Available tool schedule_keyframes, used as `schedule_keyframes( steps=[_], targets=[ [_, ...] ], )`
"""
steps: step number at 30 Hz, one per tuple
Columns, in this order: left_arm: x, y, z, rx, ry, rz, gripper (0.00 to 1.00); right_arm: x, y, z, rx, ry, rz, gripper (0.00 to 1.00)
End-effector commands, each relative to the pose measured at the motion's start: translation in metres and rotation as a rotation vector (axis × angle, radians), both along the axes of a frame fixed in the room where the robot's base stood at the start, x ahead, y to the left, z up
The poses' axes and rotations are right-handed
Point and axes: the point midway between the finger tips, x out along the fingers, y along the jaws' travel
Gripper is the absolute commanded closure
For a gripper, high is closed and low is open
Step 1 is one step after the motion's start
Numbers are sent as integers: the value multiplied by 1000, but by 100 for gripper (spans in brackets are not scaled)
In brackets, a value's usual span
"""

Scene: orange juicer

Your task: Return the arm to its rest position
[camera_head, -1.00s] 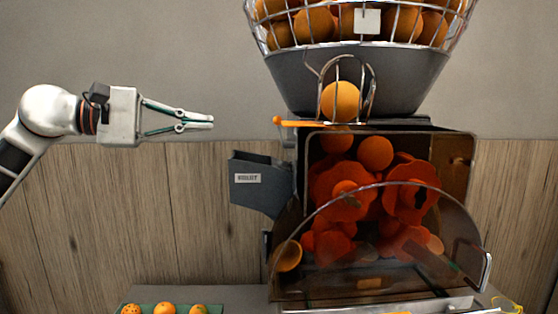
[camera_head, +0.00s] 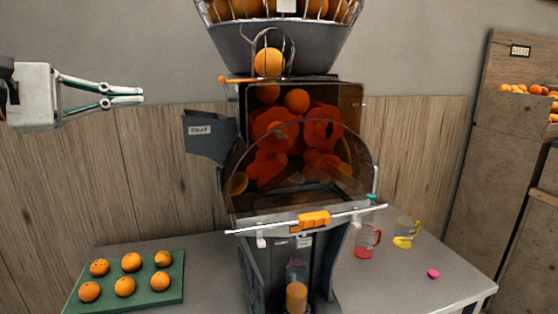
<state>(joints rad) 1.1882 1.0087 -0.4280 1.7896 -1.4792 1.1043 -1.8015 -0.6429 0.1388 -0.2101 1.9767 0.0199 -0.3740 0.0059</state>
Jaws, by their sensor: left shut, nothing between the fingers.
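My left gripper (camera_head: 124,96) is at the upper left, shut and empty, its fingers pointing right. It is in the air in front of the wall, apart from the juicer. The orange juicer (camera_head: 228,150) stands in the middle, with a wire basket of oranges on top and red-orange parts behind a clear cover. Its orange lever (camera_head: 236,80) sticks out to the left below the basket. A bottle with orange juice (camera_head: 296,296) stands under the juicer's front. My right gripper is not in view.
A green tray (camera_head: 145,296) with several oranges lies on the grey table (camera_head: 215,262) at the left. A red jug (camera_head: 367,240), a yellow jug (camera_head: 405,232) and a pink cap (camera_head: 433,273) are at the right. A wooden shelf (camera_head: 497,145) holds oranges at the far right.

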Motion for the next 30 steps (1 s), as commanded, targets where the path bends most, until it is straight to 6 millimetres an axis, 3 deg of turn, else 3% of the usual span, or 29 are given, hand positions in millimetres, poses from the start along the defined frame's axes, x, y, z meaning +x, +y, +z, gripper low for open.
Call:
schedule_keyframes(
  steps=[1,8,17,23,26,30],
  targets=[
    [4,-10,-15,-49,53,-24,100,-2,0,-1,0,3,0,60],
    [11,-48,-64,-318,311,-113,100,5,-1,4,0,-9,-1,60],
    [21,-85,-163,-898,887,-209,100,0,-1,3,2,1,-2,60],
    [25,-86,-250,-1355,1309,-207,100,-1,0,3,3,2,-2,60],
    [22,-81,-301,-1598,1510,-183,100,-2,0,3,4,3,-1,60],
    [8,-73,-384,-1965,1773,-121,100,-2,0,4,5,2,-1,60]
  ],
)
